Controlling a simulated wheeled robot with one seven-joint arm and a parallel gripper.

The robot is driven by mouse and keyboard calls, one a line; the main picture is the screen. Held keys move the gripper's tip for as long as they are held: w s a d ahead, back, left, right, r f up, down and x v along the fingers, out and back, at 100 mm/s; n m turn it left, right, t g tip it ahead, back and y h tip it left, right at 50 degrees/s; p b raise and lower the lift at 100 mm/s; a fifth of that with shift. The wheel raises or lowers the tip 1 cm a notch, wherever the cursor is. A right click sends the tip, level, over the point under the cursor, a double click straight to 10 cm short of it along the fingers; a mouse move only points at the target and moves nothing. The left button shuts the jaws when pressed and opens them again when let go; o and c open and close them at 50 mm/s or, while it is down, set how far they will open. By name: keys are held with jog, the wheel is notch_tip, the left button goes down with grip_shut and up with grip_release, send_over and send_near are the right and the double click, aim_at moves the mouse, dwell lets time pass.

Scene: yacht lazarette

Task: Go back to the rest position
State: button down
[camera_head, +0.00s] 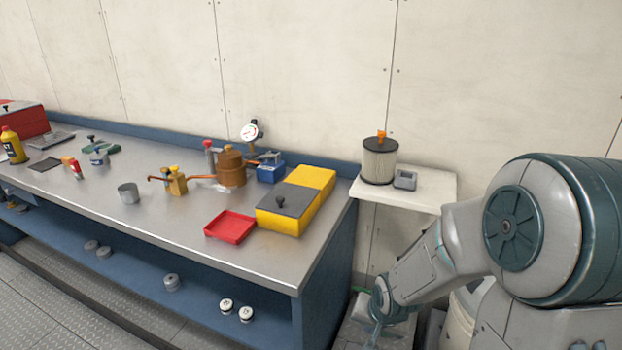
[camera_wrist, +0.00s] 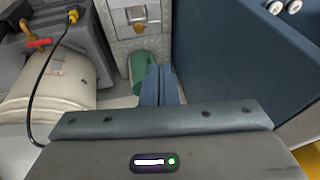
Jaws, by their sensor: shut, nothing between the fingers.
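My gripper (camera_wrist: 159,72) shows in the wrist view with its two blue-grey fingers together and nothing between them. In the head view, my arm reaches down at the right and my gripper (camera_head: 376,325) hangs low, beside the right end of the workbench (camera_head: 150,218). It is below the bench top and the white shelf (camera_head: 425,188), and apart from the things on them. Its fingertips are hard to make out in the head view.
A yellow box (camera_head: 320,180) with a grey lid and a red tray (camera_head: 230,227) stand near the bench's right end. A filter (camera_head: 379,160) stands on the shelf. The wrist view shows a cream cylinder (camera_wrist: 45,85) with a black cable at left, and the blue bench side (camera_wrist: 235,60) at right.

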jog(key=s+r+n+p, duration=0.1)
jog(key=s+r, duration=0.3)
jog(key=r, duration=0.4)
jog(key=s+d+r+n+p, duration=0.1)
jog(key=s+r+p, duration=0.3)
jog(key=r, duration=0.4)
jog(key=s+r+n+g+p, duration=0.1)
jog(key=s+r+n+p, duration=0.1)
jog(key=s+r, duration=0.4)
notch_tip(320, 180, up, 2)
jog(key=shift+d+r+h+p, duration=0.15)
jog(key=shift+d+h+p, duration=0.05)
jog(key=shift+h+p, duration=0.2)
jog(key=shift+w, duration=0.1)
